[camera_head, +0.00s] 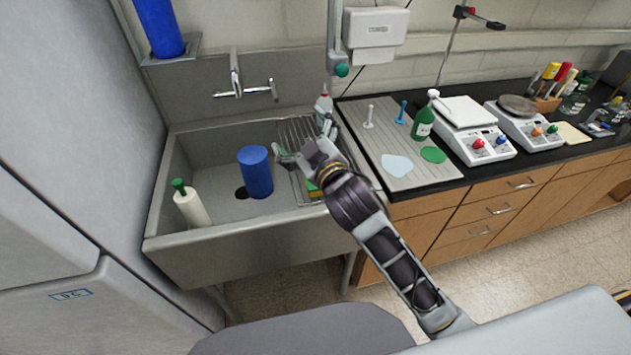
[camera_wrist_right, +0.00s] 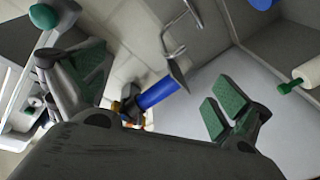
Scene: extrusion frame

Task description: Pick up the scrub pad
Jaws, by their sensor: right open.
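My right gripper (camera_head: 304,142) is open and empty above the right part of the sink, over the wire rack. In the right wrist view its two fingers with green pads stand wide apart, with nothing held between them (camera_wrist_right: 158,98). A small green and yellow pad (camera_head: 312,187), likely the scrub pad, lies at the rack just below my gripper in the head view. My wrist hides part of it, and I cannot make it out in the right wrist view. My left gripper is not in view.
The grey sink (camera_head: 190,255) holds a blue cylinder (camera_head: 256,172), a white bottle with a green cap (camera_head: 193,205) and the wire rack (camera_head: 290,128). A tap (camera_head: 236,78) stands behind. A flat round green piece (camera_head: 433,155) lies on the grey drainboard (camera_head: 405,179) at right.

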